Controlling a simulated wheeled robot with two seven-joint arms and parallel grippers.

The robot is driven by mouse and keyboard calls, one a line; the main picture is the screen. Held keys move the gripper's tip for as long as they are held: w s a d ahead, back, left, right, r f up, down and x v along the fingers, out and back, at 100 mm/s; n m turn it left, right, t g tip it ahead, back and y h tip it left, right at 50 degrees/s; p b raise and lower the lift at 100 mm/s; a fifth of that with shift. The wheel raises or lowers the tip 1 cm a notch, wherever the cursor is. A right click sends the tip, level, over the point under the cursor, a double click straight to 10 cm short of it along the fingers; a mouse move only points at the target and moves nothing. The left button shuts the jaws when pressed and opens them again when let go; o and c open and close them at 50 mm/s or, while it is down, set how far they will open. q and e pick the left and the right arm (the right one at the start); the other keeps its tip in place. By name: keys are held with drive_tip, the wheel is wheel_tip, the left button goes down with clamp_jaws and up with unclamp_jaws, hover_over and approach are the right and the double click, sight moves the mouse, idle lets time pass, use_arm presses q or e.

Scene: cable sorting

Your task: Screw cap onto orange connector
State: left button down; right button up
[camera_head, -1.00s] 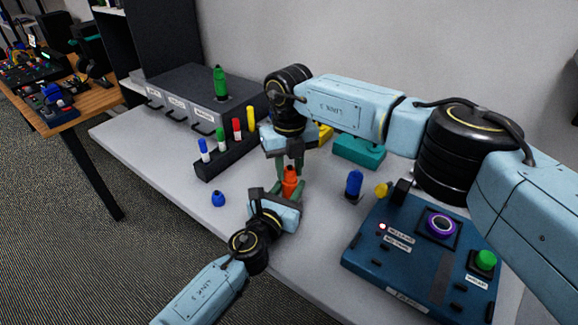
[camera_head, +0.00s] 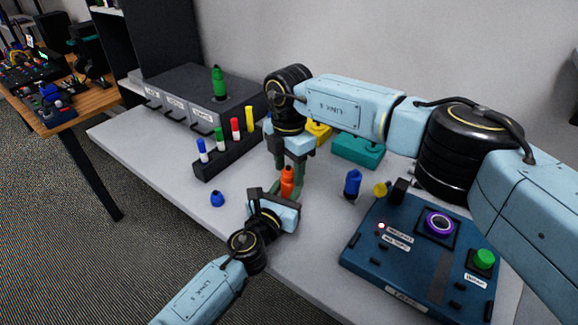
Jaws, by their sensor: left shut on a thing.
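The orange connector (camera_head: 287,187) stands upright over the front part of the table, with a narrower orange top (camera_head: 287,172). My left gripper (camera_head: 284,191) comes in low from the front and is shut on the connector's body. My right gripper (camera_head: 289,168) points down from above, with its green fingers on either side of the orange top. I cannot tell whether these fingers touch it. The seam between cap and connector is too small to make out, and the fingers hide part of it.
A blue connector (camera_head: 352,184) stands to the right, and a small blue cap (camera_head: 217,199) lies at left. A dark rack (camera_head: 228,158) holds several markers. A blue control box (camera_head: 415,262) fills the right front. A teal block (camera_head: 357,150) and a grey drawer unit (camera_head: 190,92) stand behind.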

wheel_tip(320, 180, up, 12)
idle(0.7)
use_arm(q)
drive_tip(key=c, duration=1)
unclamp_jaws()
drive_tip(key=shift+o, duration=0.2)
drive_tip(key=shift+s, duration=0.15)
drive_tip(key=p+v, duration=0.1)
drive_tip(key=v, duration=1.2)
drive_tip(key=shift+s, duration=0.1)
use_arm(e)
drive_tip(key=shift+r, duration=0.7)
